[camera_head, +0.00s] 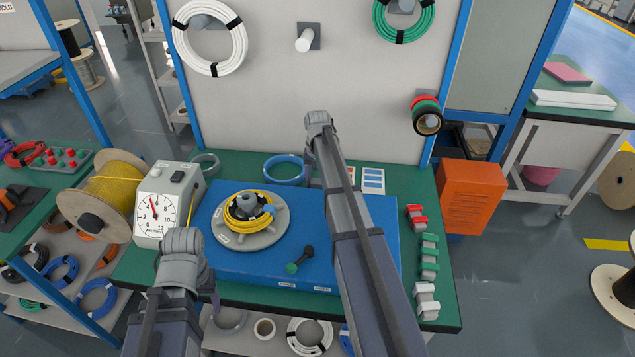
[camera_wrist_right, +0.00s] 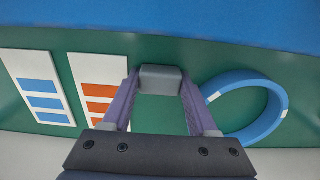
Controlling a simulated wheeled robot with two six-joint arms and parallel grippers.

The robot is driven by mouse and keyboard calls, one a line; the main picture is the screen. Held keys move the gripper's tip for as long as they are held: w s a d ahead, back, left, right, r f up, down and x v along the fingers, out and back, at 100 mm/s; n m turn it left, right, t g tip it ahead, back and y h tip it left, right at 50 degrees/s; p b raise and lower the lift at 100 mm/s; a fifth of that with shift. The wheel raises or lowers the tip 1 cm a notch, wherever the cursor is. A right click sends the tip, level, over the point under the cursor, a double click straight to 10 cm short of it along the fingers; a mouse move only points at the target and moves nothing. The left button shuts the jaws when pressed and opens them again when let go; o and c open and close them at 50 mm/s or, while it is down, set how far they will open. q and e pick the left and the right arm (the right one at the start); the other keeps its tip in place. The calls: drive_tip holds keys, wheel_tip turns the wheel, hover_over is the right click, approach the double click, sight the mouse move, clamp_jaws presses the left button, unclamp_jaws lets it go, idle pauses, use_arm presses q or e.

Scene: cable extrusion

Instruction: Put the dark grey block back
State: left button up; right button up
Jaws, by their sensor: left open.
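The dark grey block (camera_wrist_right: 160,78) shows in the right wrist view between the fingertips of my right gripper (camera_wrist_right: 159,88), which are closed against its two sides. In the head view my right arm reaches over the blue mat to the back of the bench and hides the block. Part of my right gripper (camera_head: 312,172) shows beside the arm there. My left gripper (camera_head: 213,288) is at the front left of the bench, mostly hidden by its own arm, open and away from the block.
A blue cable ring (camera_wrist_right: 248,107) lies close beside the right gripper, with label cards (camera_wrist_right: 100,88) on its other side. The blue mat (camera_head: 230,262) carries a yellow cable reel (camera_head: 275,235). A dial scale (camera_head: 157,213) stands left. Red, green and white-grey blocks (camera_head: 428,265) line the right.

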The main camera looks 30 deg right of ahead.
sight(318, 181)
drive_tip(key=o, duration=0.4)
drive_tip(key=shift+o, duration=0.2)
drive_tip(key=shift+r, duration=0.1)
wheel_tip(318, 181, up, 12)
drive_tip(key=p, duration=1.2)
